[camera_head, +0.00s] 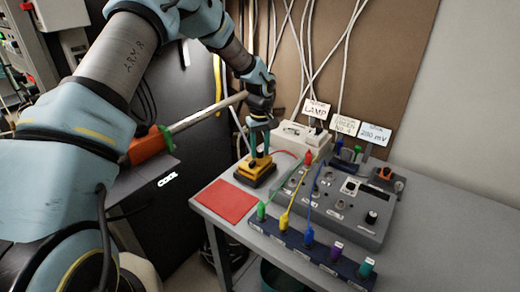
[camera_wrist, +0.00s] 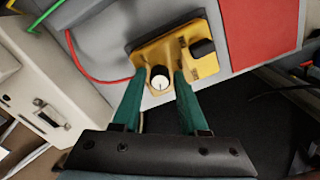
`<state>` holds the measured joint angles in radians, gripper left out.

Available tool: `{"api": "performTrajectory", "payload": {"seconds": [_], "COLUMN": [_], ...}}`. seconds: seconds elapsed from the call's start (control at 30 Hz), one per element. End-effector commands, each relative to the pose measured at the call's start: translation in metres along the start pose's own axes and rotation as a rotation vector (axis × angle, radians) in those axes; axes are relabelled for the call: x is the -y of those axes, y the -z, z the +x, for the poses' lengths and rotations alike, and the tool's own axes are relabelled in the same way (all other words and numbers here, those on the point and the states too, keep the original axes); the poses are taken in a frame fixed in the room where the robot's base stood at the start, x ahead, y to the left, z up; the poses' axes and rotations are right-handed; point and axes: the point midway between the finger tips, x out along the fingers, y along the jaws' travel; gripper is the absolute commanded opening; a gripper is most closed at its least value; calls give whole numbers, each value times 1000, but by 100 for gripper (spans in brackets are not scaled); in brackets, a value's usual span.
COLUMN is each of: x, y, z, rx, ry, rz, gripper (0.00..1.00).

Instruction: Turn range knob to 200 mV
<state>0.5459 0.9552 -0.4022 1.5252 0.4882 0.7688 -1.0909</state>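A yellow box (camera_head: 255,172) stands on the grey table at its far left corner, and it fills the top middle of the wrist view (camera_wrist: 200,62). It bears a black knob with a white top (camera_wrist: 160,77), with a dark mark on the white top. A second, black, blocky part (camera_wrist: 202,48) sits on the box to the right. My gripper (camera_head: 259,152) points down over the box. In the wrist view its green fingers (camera_wrist: 159,78) are apart, one on each side of the knob, with small gaps showing. The scale around the knob is not readable.
A red mat (camera_head: 231,201) lies in front of the box. A grey panel (camera_head: 345,213) with plugs and cables stands to the right, with a beige lamp unit (camera_head: 300,137) behind. A card (camera_head: 374,134) appears to read 200 mV. A red cable (camera_wrist: 95,70) runs to the box.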

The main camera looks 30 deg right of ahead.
Motion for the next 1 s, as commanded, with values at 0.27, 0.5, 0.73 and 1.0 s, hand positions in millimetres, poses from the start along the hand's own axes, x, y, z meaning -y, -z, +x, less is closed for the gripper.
{"api": "performTrajectory", "payload": {"seconds": [0.27, 0.5, 0.73, 1.0], "x": [0, 0, 0, 0], "y": [0, 0, 0, 0], "z": [0, 0, 0, 1], "rx": [0, 0, 0, -1], "ry": [0, 0, 0, 0], "rz": [0, 0, 6, 93], "gripper": [10, 0, 0, 0]}}
